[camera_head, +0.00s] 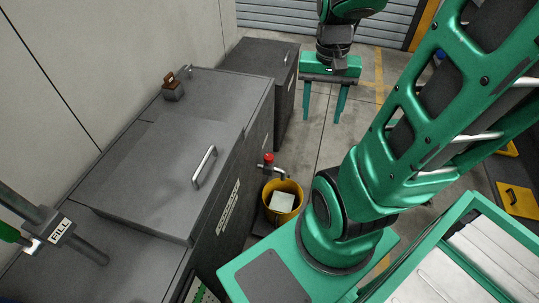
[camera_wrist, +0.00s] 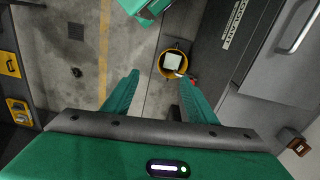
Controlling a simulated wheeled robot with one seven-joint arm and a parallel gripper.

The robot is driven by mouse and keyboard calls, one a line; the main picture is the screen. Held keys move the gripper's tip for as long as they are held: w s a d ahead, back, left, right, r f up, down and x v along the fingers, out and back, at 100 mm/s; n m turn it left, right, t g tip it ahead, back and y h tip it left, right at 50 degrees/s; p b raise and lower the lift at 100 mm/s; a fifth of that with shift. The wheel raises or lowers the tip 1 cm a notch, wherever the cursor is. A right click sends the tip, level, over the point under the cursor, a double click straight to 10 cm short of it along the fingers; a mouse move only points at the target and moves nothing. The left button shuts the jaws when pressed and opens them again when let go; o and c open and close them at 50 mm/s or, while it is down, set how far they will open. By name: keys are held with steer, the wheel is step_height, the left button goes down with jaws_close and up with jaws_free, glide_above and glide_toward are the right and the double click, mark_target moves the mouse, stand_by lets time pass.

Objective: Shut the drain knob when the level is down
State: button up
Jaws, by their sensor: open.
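The drain knob (camera_head: 268,158) is a small red cap on a metal drain pipe. A pale square lies in the bucket, which also shows in the wrist view (camera_wrist: 173,62). My gripper (camera_head: 326,100) is open and empty, fingers pointing down, well beyond the knob and above the floor. Its two green fingers also show in the wrist view (camera_wrist: 158,82). The liquid level inside the cabinet is hidden.
The near cabinet has a grey lid (camera_head: 160,160) with a bar handle (camera_head: 204,167). A small brown-topped block (camera_head: 173,87) stands behind it. A pipe labelled FILL (camera_head: 62,230) is at lower left. A second cabinet (camera_head: 262,75) stands behind. The floor around my gripper is clear.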

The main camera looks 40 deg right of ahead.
steer(key=w+d+f+m, duration=0.3)
steer(key=w+f, duration=0.3)
steer(key=w, duration=0.1)
steer(key=m+t+y, duration=0.3)
steer(key=m+y, duration=0.1)
steer(key=m, duration=0.9)
glide_toward(269, 156)
steer(key=x, duration=0.8)
steer(key=shift+a+f, duration=0.1)
steer(key=shift+f, duration=0.1)
